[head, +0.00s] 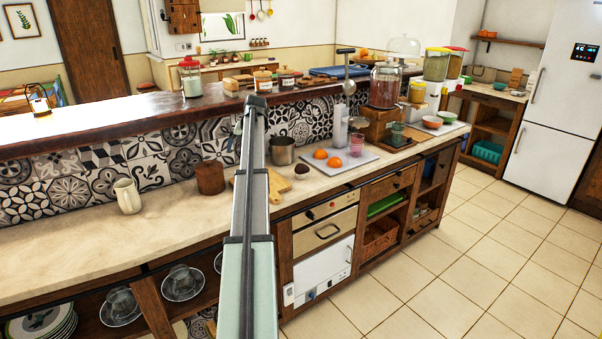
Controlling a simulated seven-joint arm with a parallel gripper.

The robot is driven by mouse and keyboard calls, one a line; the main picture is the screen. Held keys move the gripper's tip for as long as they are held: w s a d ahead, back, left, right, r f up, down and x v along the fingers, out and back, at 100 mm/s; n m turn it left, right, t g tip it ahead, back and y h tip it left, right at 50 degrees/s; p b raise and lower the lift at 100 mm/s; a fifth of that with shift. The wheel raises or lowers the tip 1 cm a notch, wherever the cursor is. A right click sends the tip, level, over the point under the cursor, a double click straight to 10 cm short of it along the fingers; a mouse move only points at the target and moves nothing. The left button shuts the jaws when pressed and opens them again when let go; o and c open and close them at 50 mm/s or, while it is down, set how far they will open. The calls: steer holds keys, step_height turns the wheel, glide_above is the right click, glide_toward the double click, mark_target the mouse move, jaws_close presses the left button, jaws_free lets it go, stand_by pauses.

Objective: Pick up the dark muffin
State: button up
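The dark muffin (301,171) is a small dark brown thing with a paler base, too small to make out in detail. It sits on the beige counter (160,222), just right of a wooden cutting board (281,187) and left of a pale tray (336,164) with orange fruits. Nothing covers it in the head view. My own long grey-green part rises through the middle of the view, left of the muffin, and hides part of the board. I cannot make out my gripper's fingers anywhere.
A metal cup (283,151) stands behind the muffin. A brown wooden cup (210,177) and a cream pitcher (128,196) stand to the left. A raised dark ledge (110,122) with jars runs behind the counter. The tiled floor (460,270) at right is clear.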

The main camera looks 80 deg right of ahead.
mark_target(302, 166)
steer(key=s+d+f+m+g+h, duration=0.15)
steer(key=s+d, duration=0.25)
steer(key=s, duration=0.6)
steer(key=s+d+f+m+g+h, duration=0.1)
steer(key=s+d+m+g, duration=0.2)
steer(key=s, duration=0.7)
steer(key=shift+n, duration=0.75)
steer(key=x, duration=0.4)
steer(key=d+x, duration=0.1)
steer(key=x, duration=0.3)
steer(key=shift+d+f, duration=0.1)
steer(key=shift+d, duration=0.05)
steer(key=shift+d+x, duration=0.25)
steer(key=shift+x, duration=2.4)
steer(key=shift+c, duration=0.4)
steer(key=c, duration=1)
steer(key=shift+r, duration=0.25)
